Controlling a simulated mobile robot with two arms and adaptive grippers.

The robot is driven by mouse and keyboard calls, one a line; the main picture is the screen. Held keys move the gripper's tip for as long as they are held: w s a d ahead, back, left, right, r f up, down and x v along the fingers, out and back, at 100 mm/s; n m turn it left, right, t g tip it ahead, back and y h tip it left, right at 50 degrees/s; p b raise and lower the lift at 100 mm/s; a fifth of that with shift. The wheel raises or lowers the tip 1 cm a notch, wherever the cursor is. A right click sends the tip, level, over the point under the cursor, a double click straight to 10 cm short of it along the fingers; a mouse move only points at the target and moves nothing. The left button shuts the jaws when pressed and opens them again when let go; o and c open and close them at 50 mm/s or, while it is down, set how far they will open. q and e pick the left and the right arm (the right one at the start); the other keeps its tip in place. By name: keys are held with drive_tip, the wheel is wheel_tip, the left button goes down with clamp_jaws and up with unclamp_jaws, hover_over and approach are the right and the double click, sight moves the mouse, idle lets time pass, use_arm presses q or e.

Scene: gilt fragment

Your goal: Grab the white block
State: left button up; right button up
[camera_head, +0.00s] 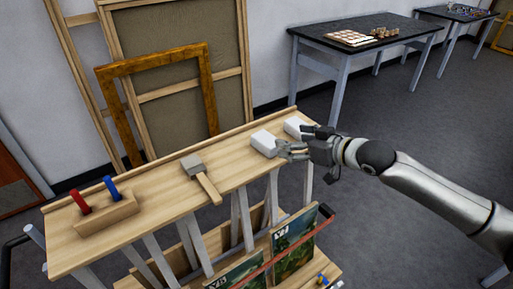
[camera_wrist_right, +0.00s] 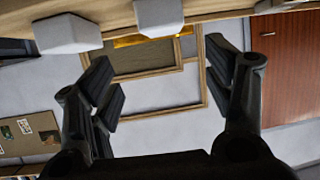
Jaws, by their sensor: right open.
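Two white blocks lie on the wooden tabletop's right end in the head view: a nearer left block (camera_head: 264,142) and a right block (camera_head: 294,125). My right gripper (camera_head: 284,150) comes in from the right, its fingertips close beside the left block; contact cannot be told. It partly covers the right block. In the right wrist view, which appears upside down, the gripper (camera_wrist_right: 163,82) has its fingers wide apart with nothing between them. One white block (camera_wrist_right: 158,16) shows centrally beyond the fingers at the top, the other (camera_wrist_right: 67,34) to the left. My left gripper is out of view.
A mallet (camera_head: 200,175) lies mid-table (camera_head: 155,185). A wooden holder (camera_head: 105,215) with red and blue handles stands at the left end. Picture frames (camera_head: 165,70) lean behind. Pictures (camera_head: 293,245) stand on the shelf below. A dark table (camera_head: 365,35) stands back right.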

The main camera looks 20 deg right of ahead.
sight(269, 140)
drive_tip(key=p+x, duration=0.1)
drive_tip(key=x, duration=0.4)
drive_tip(key=shift+d+f, duration=0.1)
drive_tip(key=shift+f, duration=0.05)
drive_tip(key=shift+w+f, duration=0.1)
drive_tip(key=shift+w, duration=0.1)
drive_tip(key=shift+w+a+f+p, duration=0.25)
drive_tip(key=shift+w+a+p, duration=0.05)
drive_tip(key=shift+a+p, duration=0.2)
drive_tip(key=p+x, duration=0.1)
drive_tip(key=x, duration=0.2)
drive_tip(key=shift+a+f, duration=0.15)
drive_tip(key=shift+f, duration=0.15)
drive_tip(key=shift+w+a+f, duration=0.2)
drive_tip(key=shift+w, duration=0.15)
drive_tip(key=shift+s+d, duration=0.1)
drive_tip(key=shift+c, duration=0.5)
drive_tip(key=c, duration=0.8)
